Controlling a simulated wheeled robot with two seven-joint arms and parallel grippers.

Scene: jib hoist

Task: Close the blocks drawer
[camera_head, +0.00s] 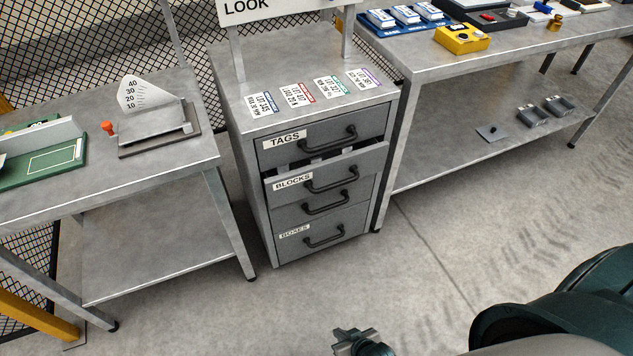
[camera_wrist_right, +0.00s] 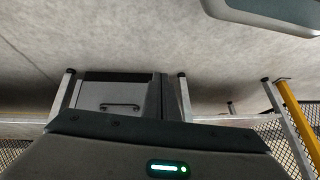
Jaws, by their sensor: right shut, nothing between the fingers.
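The blocks drawer (camera_head: 348,166) is the second one down in the grey drawer cabinet (camera_head: 251,150). It stands out a little from the cabinet, with a dark gap above its front. It has a white "BLOCKS" label and a dark bar handle (camera_head: 331,181). My right gripper (camera_head: 347,338) is low at the bottom edge of the head view, shut and empty, well in front of the cabinet and apart from it. Its fingers do not show clearly in the right wrist view, where a dark handle (camera_wrist_right: 120,107) shows on a grey front. My left gripper is not in view.
The tags drawer (camera_head: 345,128) above and the boxes drawer (camera_head: 315,240) at the bottom look closed. A bench (camera_head: 120,190) stands left and a long table (camera_head: 480,60) right. Several lot cards (camera_head: 330,87) lie on the cabinet. The floor before it is clear.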

